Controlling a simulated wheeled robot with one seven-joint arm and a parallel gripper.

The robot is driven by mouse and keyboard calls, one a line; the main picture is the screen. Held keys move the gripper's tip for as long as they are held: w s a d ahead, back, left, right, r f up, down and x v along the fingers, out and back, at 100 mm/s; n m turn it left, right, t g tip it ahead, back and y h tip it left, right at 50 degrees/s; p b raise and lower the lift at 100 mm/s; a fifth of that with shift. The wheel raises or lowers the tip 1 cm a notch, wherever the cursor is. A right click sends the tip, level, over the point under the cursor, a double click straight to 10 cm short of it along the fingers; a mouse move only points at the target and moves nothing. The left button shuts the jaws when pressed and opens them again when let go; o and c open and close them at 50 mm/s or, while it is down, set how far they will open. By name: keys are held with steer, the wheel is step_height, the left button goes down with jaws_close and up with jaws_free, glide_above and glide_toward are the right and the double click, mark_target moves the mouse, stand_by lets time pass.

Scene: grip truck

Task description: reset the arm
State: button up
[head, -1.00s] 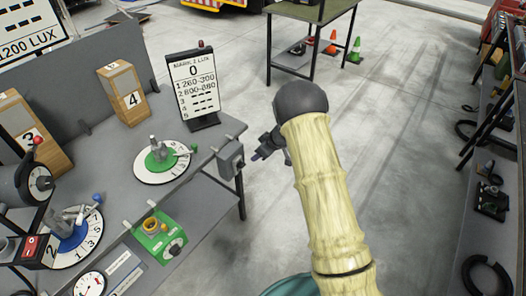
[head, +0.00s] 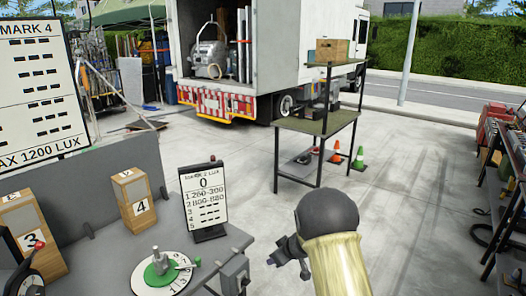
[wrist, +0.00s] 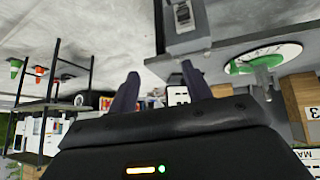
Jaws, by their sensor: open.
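My arm with its dark rounded joint (head: 330,212) reaches up from the bottom of the head view. My gripper (head: 284,262) is at its left, in the air just right of the bench corner, and looks empty. In the wrist view, which appears upside down, its two dark fingers (wrist: 160,88) stand apart with nothing held between them. A grey box (wrist: 185,25) on the bench edge shows beyond the fingers, and it also shows in the head view (head: 235,274).
The grey bench (head: 225,240) at left carries a lux sign (head: 205,200), numbered wooden blocks (head: 134,198) and a green-white dial (head: 160,272). A shelf table (head: 325,122), cones (head: 336,153) and an open truck (head: 255,60) stand beyond. Shelving (head: 510,190) lines the right; the floor between is clear.

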steer(key=s+d+r+m+t+h, duration=0.1)
steer(key=s+d+r+m+h, duration=0.35)
steer(key=s+d+r, duration=0.5)
steer(key=s+r+m+g, duration=0.1)
steer(key=s+m+g, duration=0.3)
steer(key=s, duration=1.8)
steer(key=shift+s+d+g, duration=0.25)
steer(key=shift+s+g, duration=0.05)
steer(key=shift+s, duration=0.05)
steer(key=shift+c, duration=1.3)
steer(key=shift+w, duration=0.1)
